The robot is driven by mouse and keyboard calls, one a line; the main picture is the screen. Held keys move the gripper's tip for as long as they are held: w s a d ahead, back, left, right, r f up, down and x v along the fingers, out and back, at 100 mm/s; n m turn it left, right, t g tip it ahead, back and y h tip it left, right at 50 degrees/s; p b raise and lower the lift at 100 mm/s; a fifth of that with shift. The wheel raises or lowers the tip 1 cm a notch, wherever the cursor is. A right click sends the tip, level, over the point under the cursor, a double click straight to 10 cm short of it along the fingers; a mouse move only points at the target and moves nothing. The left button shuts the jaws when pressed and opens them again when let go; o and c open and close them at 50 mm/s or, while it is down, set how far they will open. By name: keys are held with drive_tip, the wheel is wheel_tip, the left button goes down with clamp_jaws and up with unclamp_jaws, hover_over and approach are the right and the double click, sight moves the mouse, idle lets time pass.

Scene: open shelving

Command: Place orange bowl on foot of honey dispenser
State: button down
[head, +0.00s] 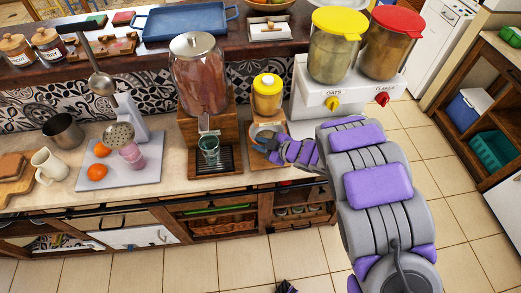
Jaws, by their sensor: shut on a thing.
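The honey dispenser (267,96) is a jar with a yellow lid and amber contents, held in a wooden stand on the counter. Its wooden foot (271,177) sticks out at the front, low over the counter edge. My gripper (268,146) is at the front of this stand, just above the foot. It is shut on a small round bowl (264,131), which I take for the orange bowl; its colour is hard to make out at this size. My gripper and wrist hide part of the bowl and the right side of the foot.
A large dispenser (199,75) with a glass (209,150) under its tap stands close on the left. The oats dispenser (333,48) and flakes dispenser (389,45) stand on the right, near my arm.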

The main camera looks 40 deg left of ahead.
wheel_tip(320, 180, down, 4)
drive_tip(key=shift+r+b, duration=0.25)
drive_tip(key=shift+b, duration=0.3)
drive_tip(key=shift+r, duration=0.1)
drive_tip(key=c, duration=1.1)
unclamp_jaws()
drive_tip(key=shift+o, duration=0.2)
drive_tip(key=p+v, duration=0.2)
drive_tip(key=v, duration=1)
drive_tip(key=shift+w, duration=0.1)
